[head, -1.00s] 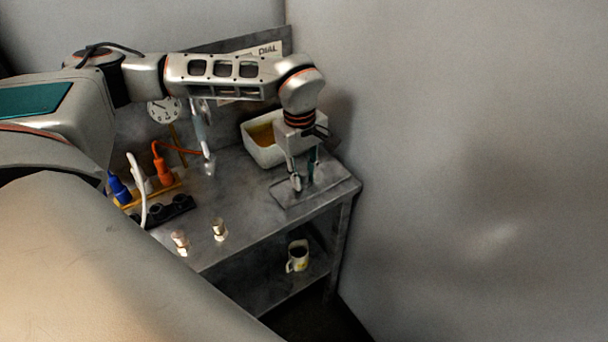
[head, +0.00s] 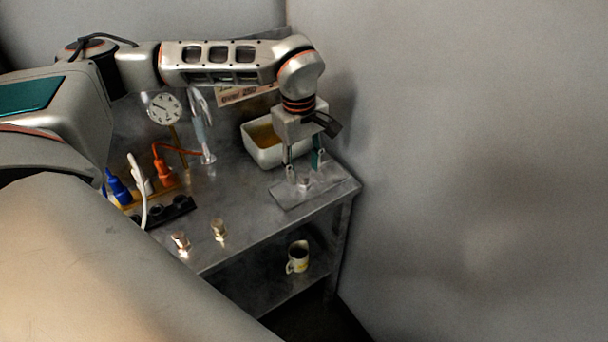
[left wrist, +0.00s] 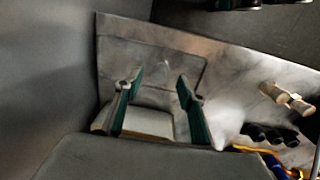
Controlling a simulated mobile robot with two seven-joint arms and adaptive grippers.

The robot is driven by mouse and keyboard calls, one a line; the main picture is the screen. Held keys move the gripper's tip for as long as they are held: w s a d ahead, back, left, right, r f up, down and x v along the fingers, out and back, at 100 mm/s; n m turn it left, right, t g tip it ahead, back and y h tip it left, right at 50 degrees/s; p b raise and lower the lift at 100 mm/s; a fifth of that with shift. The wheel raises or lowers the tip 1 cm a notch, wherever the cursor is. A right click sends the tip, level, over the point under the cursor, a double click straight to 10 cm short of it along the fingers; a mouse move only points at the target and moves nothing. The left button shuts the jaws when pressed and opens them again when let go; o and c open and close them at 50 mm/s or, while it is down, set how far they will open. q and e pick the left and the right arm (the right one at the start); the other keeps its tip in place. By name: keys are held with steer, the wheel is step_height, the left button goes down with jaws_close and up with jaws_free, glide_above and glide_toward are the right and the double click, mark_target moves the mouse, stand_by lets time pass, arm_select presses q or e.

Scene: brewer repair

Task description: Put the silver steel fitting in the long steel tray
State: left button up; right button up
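The silver steel fitting (head: 304,183) is a small pale piece in the long steel tray (head: 335,190), the flat shallow tray at the right end of the bench. My left gripper (head: 305,168) is just above it, pointing down, with its fingers apart and nothing between them. In the left wrist view my left gripper (left wrist: 160,92) also shows open, with the tray (left wrist: 190,55) beyond the fingers. The fitting is hard to make out there.
A white basin (head: 262,154) with amber contents stands behind the tray. Two small metal fittings (head: 219,230) (head: 180,241) stand at the bench's front edge. A dial gauge (head: 164,108) and blue and orange plugs (head: 163,172) are at the left. A mug (head: 297,258) sits on the lower shelf.

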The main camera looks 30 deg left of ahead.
mark_target(302, 176)
arm_select(q)
step_height(302, 176, up, 9)
steer(key=shift+s+a+f, duration=0.15)
steer(key=shift+s, duration=0.1)
steer(key=shift+f, duration=0.1)
stand_by(0.5)
